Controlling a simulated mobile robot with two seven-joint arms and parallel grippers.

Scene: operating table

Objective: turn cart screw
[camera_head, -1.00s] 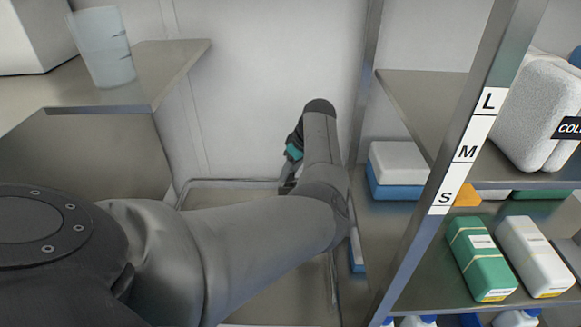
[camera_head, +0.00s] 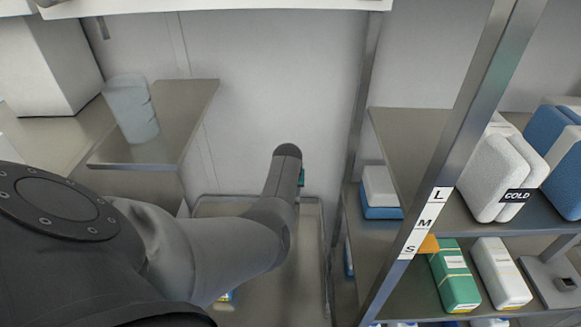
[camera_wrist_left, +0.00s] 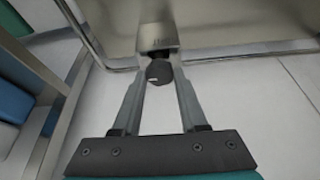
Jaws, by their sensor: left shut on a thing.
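In the left wrist view, a dark, faceted screw head (camera_wrist_left: 158,72) sits below a pale metal fitting (camera_wrist_left: 158,36) on the cart. My left gripper (camera_wrist_left: 160,78) has a finger on each side of the screw head and is shut on it. In the head view, my left arm comes in from the left and reaches down over the cart (camera_head: 312,225), a metal frame with a raised rim. The arm hides the fingers and the screw there. My right gripper is not in view.
A metal shelf (camera_head: 395,165) to the right holds green and white boxes and cold packs, with a slanted post labelled L, M, S (camera_head: 427,215) in front. Pale floor (camera_wrist_left: 240,110) surrounds the gripper.

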